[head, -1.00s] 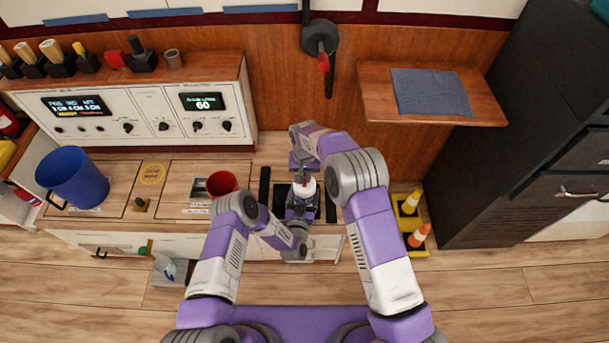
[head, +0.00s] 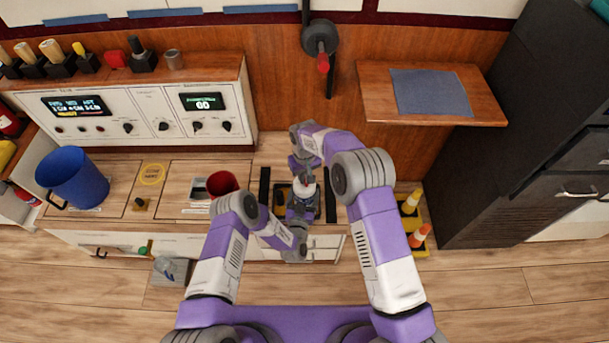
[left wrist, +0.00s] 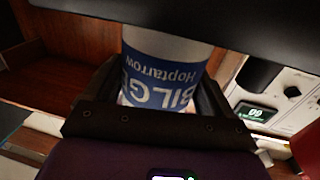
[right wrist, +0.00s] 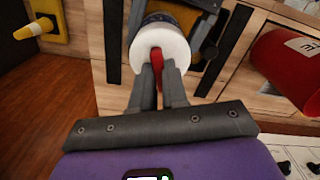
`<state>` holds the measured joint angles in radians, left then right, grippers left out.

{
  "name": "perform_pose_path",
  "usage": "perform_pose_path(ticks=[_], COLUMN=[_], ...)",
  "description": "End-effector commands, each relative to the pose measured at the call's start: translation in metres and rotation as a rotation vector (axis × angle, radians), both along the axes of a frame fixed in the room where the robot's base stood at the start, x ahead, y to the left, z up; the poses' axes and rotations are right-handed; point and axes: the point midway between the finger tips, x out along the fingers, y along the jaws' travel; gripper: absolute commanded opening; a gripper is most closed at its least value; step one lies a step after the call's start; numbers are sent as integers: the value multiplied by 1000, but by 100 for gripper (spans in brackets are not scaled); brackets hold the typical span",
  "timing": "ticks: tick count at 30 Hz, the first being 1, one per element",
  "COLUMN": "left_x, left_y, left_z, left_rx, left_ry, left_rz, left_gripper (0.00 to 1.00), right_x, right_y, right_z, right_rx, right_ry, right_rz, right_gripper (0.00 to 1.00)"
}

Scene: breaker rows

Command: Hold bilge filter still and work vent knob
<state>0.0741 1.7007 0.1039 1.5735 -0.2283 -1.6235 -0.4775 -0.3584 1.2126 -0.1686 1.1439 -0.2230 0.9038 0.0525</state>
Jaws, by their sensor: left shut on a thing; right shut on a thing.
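The bilge filter is a white canister with a blue label; it stands between my two grippers in the head view (head: 303,189). In the left wrist view its label (left wrist: 165,75) shows "BILGE" and "Hoptarrow". My left gripper (left wrist: 165,100) is shut around its body. In the right wrist view its round white top (right wrist: 165,45) carries a red vent knob (right wrist: 157,62). My right gripper (right wrist: 160,85) is shut on that knob, one finger on each side. The filter's base is mostly hidden by my arms in the head view.
The display panel (head: 203,102) is behind. A wooden shelf (head: 485,95) with a blue cloth (head: 430,92) juts out right.

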Motion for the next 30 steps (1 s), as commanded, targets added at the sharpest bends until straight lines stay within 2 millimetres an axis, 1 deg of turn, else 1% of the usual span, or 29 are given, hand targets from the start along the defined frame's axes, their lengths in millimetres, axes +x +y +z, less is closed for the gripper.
perform_pose_path(ticks=[5, 6, 10, 11, 18, 22, 26, 30], left_x=[1, 1, 1, 1, 1, 1, 1, 1], left_y=[0, 0, 0, 0, 0, 0, 0, 0], left_z=[1, 1, 1, 1, 1, 1, 1, 1], left_rx=[0, 0, 0, 0, 0, 0, 0, 0], left_ry=[-2, -2, -2, -2, -3, -3, -3, -3], left_rz=[1, 1, 1, 1, 1, 1, 1, 1], left_gripper=[27, 27, 27, 27, 27, 27, 27, 27], right_x=[0, 0, 0, 0, 0, 0, 1, 1], right_y=[0, 0, 0, 0, 0, 0, 0, 1], right_z=[1, 1, 1, 0, 0, 8, 28, 60], right_rx=[1, 1, 1, 1, 0, 0, 2, 3], right_ry=[0, 0, 0, 0, 0, -1, -3, -4], right_rz=[-1, -1, -2, -2, -2, -2, -2, -2], right_gripper=[0, 18, 38, 39, 39, 39, 39, 39])
